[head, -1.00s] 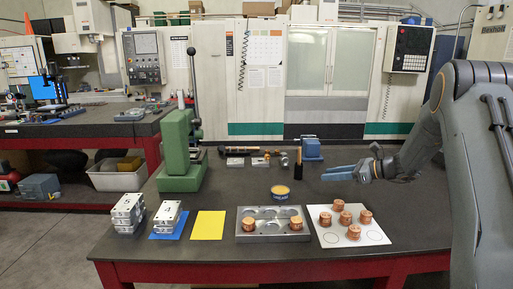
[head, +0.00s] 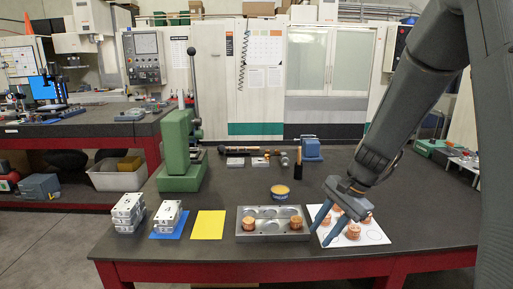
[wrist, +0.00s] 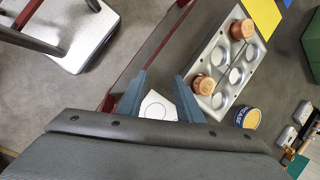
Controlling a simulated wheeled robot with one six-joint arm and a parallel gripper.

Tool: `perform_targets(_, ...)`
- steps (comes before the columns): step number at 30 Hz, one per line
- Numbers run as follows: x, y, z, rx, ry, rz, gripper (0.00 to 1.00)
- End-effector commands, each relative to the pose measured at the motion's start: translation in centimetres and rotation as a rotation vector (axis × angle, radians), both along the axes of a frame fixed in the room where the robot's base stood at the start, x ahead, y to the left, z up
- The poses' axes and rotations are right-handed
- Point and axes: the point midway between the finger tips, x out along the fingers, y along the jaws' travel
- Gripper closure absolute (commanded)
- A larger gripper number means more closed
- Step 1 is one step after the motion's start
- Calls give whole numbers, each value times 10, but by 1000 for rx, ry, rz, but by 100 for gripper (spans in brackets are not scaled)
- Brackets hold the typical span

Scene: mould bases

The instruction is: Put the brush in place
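A slim thing with a black lower part and a tan upper part, likely the brush (head: 298,165), is towards the back of the table in the head view, just left of the blue vice. I cannot tell whether it stands or lies. A tin of grease (head: 280,191) is in front of it; the tin also shows in the wrist view (wrist: 248,118). My gripper (head: 321,235) is above the white sheet, right of the grey mould base (head: 274,237). In the wrist view my gripper (wrist: 161,76) is open, with nothing between its fingers.
Copper pieces sit in the mould base and on the white sheet (head: 373,238), partly hidden by my gripper. A yellow sheet (head: 208,224), stacked metal blocks (head: 128,213), a green press (head: 180,155) and a blue vice (head: 312,150) stand around. The table's right part is largely clear.

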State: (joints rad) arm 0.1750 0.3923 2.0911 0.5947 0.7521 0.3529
Motion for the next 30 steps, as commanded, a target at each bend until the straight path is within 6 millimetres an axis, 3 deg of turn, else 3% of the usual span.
perform_targets(1, -26, 3, 2, -68, -28, 114, 67)
perform_targets(6, -100, -2, 2, -278, -129, 525, 67)
perform_targets(12, -148, -7, 1, -413, -214, 860, 67)
perform_targets(16, -158, -8, 1, -442, -235, 944, 67)
perform_targets(30, -158, -9, 1, -443, -237, 947, 67)
